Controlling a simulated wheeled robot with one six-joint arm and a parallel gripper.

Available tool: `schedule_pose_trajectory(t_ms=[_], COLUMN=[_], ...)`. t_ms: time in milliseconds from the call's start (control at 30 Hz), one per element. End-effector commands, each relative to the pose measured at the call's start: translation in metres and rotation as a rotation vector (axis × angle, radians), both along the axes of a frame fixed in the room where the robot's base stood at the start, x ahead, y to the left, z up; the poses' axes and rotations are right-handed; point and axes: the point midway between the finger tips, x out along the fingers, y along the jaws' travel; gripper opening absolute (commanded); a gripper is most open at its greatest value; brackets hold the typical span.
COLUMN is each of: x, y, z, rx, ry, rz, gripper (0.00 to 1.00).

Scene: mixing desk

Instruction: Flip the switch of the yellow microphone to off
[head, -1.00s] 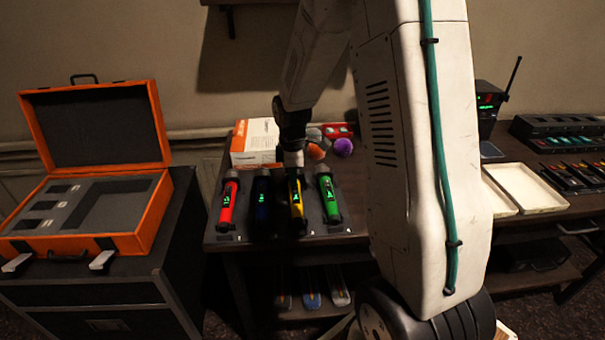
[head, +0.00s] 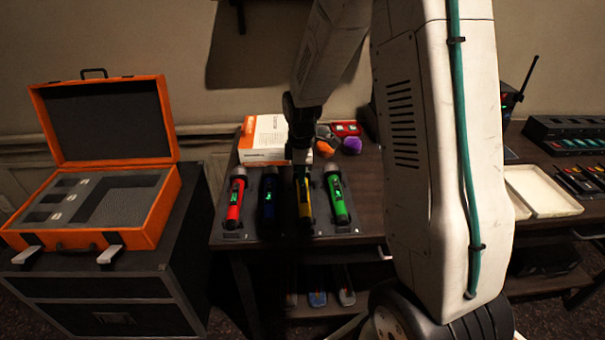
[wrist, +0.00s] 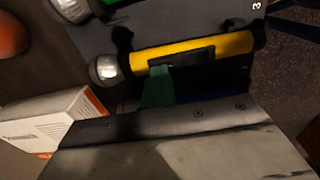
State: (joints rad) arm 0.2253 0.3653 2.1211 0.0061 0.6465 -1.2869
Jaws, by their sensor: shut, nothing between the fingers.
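The yellow microphone (head: 305,205) lies in a dark holder on the desk, between the blue and green microphones. In the wrist view, it (wrist: 228,44) runs across the top with its silver head at left. A dark panel (wrist: 183,57) is set in its body. My gripper (head: 301,160) is over its head end and hides part of it. In the wrist view, my gripper's green fingertip (wrist: 157,85) is beside the microphone's lower edge, near the panel's left end. The gripper is shut and empty. I cannot make out the switch's position, nor whether the fingertip touches.
The red (head: 235,205), blue (head: 268,203) and green (head: 337,199) microphones lie close alongside in the holder (head: 285,236). A white and orange box (head: 264,140) and coloured foam balls (head: 351,146) are behind. An open orange case (head: 150,222) stands at left. Cream trays (head: 545,192) are at right.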

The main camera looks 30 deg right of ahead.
Motion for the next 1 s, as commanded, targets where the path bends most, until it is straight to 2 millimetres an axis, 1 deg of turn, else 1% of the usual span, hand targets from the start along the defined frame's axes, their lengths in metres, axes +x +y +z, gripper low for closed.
schedule_pose_trajectory(t_ms=[33,167,267,400,500,600,700,833,1000], x=[-0.013,-0.012,-0.008,-0.001,0.001,0.003,0.004,0.005,0.005], y=[0.006,0.006,0.004,0.000,-0.001,-0.001,-0.001,-0.002,-0.002], z=[-0.010,-0.002,0.014,0.047,0.072,0.095,0.114,0.130,0.140], rx=[0.011,0.011,0.007,0.001,0.000,0.000,0.000,0.000,0.001], ry=[0.038,0.035,0.022,0.000,-0.001,-0.001,-0.002,-0.001,-0.001], rz=[0.000,0.001,0.002,0.003,0.002,0.004,0.004,0.005,0.005], gripper=[0.00,0.00,0.00,0.00,0.00,0.00,0.00,0.00,0.00])
